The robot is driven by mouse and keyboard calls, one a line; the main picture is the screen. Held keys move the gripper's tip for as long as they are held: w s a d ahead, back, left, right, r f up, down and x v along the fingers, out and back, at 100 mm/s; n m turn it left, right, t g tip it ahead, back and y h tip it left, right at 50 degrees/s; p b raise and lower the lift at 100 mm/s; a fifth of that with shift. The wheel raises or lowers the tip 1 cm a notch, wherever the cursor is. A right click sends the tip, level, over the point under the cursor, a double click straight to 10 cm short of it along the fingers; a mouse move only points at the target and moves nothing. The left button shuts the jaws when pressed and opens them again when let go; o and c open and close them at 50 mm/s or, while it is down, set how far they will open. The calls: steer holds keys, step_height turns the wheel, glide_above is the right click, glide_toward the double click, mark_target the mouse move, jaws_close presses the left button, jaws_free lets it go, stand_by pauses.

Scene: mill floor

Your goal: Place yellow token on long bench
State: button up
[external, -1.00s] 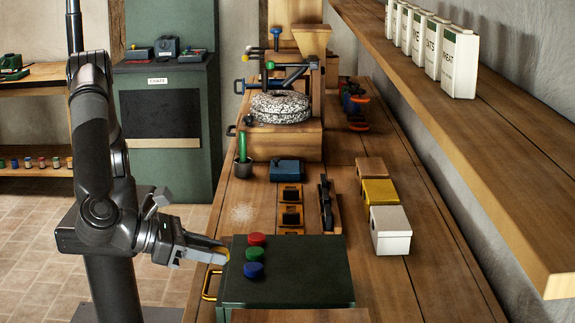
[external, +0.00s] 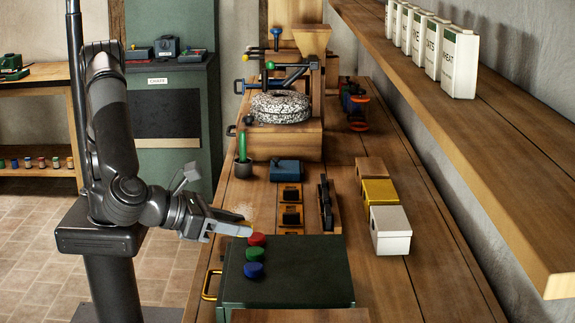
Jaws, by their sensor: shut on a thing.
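My gripper (external: 243,229) is shut at the left edge of the long bench (external: 345,150), just above and behind the back left corner of the green box. A sliver of the yellow token (external: 246,223) shows at the fingertips; the fingers hide most of it. The long bench is a wooden worktop that runs away from the camera.
A dark green box (external: 310,270) at the front of the bench carries a red token (external: 257,239), a green token (external: 254,254) and a blue token (external: 253,270). White (external: 390,232) and yellow (external: 379,192) boxes stand to the right. A shelf (external: 480,150) overhangs the right side.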

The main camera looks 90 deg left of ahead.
steer(key=w+a+f+n+g+y, duration=0.1)
steer(key=w+a+f+n+y, duration=0.15)
steer(key=w+a, duration=1.4)
steer(key=n+g+y, duration=0.4)
steer(key=n+g, duration=0.1)
glide_above(336, 171)
steer(key=f, duration=1.3)
steer(key=shift+s+d, duration=0.15)
steer(key=shift+d, duration=0.2)
steer(key=shift+a+f, duration=0.3)
steer(key=shift+f, duration=0.05)
steer(key=shift+f+y, duration=0.25)
steer(key=shift+f, duration=1.55)
